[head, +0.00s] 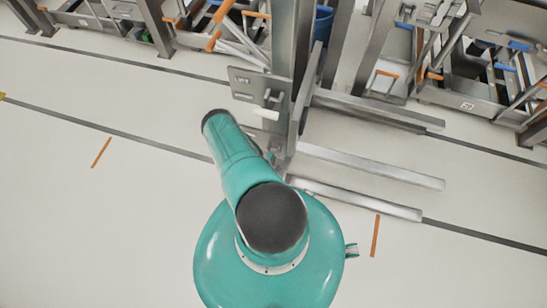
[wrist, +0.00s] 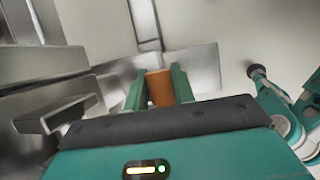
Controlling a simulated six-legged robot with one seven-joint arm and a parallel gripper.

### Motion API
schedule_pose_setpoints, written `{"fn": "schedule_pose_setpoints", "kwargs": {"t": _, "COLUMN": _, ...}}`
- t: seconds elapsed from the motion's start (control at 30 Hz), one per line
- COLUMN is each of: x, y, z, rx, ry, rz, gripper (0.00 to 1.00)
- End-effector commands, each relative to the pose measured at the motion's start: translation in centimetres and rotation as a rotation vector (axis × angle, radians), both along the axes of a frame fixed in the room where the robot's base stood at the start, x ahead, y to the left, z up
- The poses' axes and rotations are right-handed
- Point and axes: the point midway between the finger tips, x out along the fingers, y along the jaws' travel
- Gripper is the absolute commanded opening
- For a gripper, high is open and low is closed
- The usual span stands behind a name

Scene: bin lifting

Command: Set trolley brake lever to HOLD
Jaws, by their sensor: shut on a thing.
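My arm hides the gripper and the lever there.
A grey plate with slots and a light handle (head: 255,92) is fixed beside the trolley's mast. Steel racks with bins and orange-handled tools (head: 460,90) line the back.

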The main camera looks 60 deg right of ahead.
Motion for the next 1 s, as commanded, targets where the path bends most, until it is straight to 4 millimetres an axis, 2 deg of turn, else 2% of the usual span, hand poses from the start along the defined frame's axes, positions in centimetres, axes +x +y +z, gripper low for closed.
{"fn": "schedule_pose_setpoints", "kwargs": {"t": 0.03, "x": 0.21, "y": 0.61, "z": -0.40, "rx": -0.002, "ry": -0.005, "rz": 0.004, "gripper": 0.00}}
{"fn": "schedule_pose_setpoints", "kwargs": {"t": 0.57, "x": 0.42, "y": 0.41, "z": -0.59, "rx": -0.030, "ry": -0.014, "rz": 0.000, "gripper": 0.00}}
{"fn": "schedule_pose_setpoints", "kwargs": {"t": 0.6, "x": 0.43, "y": 0.40, "z": -0.59, "rx": -0.029, "ry": -0.015, "rz": 0.002, "gripper": 0.31}}
{"fn": "schedule_pose_setpoints", "kwargs": {"t": 0.7, "x": 0.52, "y": 0.31, "z": -0.55, "rx": -0.030, "ry": -0.016, "rz": 0.002, "gripper": 0.47}}
{"fn": "schedule_pose_setpoints", "kwargs": {"t": 1.0, "x": 0.85, "y": -0.16, "z": -0.34, "rx": -0.037, "ry": -0.020, "rz": 0.006, "gripper": 0.47}}
